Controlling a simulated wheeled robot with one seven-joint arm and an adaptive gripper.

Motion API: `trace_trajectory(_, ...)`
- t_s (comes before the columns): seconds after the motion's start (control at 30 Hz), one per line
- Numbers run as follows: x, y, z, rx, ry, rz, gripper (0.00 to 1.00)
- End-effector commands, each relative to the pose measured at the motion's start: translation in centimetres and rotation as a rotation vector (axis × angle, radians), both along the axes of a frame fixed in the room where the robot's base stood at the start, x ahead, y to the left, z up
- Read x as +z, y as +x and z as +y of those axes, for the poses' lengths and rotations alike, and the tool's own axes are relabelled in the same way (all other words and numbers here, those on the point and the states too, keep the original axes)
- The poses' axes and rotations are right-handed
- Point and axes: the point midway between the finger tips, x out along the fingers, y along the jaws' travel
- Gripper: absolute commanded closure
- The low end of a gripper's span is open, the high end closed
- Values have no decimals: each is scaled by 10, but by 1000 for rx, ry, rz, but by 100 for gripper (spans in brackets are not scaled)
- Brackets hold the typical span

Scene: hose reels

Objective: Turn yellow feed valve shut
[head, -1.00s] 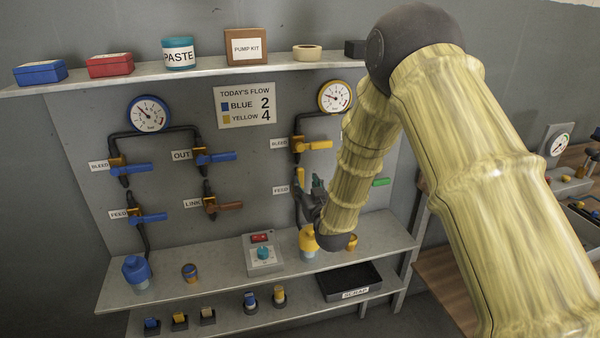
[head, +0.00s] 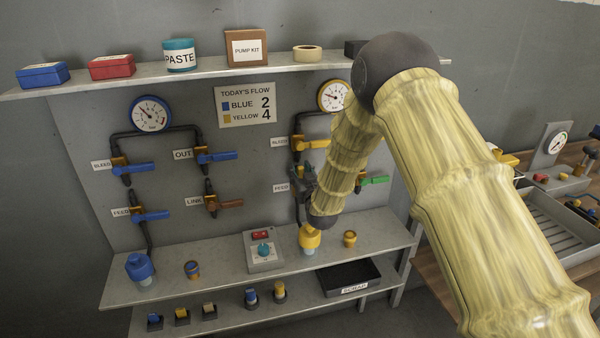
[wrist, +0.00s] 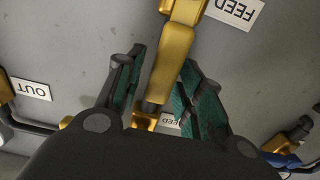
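The yellow feed valve (wrist: 184,10) is at the top of the wrist view, beside an upside-down FEED label (wrist: 234,10). Its yellow handle (wrist: 170,65) runs down the picture from the valve body and lies between the two fingers of my gripper (wrist: 163,70). The left finger stands apart from the handle; the right finger is close, and I cannot tell if it touches. In the head view my gripper (head: 306,183) is at the panel just right of the FEED label (head: 281,187) and hides most of this valve.
The yellow bleed valve (head: 314,144) is above my gripper. A green handle (head: 374,180) is to its right. Below, the shelf (head: 215,262) holds a yellow-capped bottle (head: 309,238), a yellow ring-like piece (head: 349,238) and a switch box (head: 263,252). The blue valves are to the left.

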Motion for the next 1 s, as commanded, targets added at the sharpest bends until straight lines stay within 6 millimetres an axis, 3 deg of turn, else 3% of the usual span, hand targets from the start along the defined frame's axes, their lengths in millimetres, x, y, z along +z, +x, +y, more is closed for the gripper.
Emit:
trace_trajectory(0.03,0,0,0,0,0,0,77)
trace_trajectory(0.17,0,0,0,0,0,0,100)
trace_trajectory(0.63,-2,1,-6,-1,58,15,100)
trace_trajectory(1.0,-10,8,-30,-3,330,87,100)
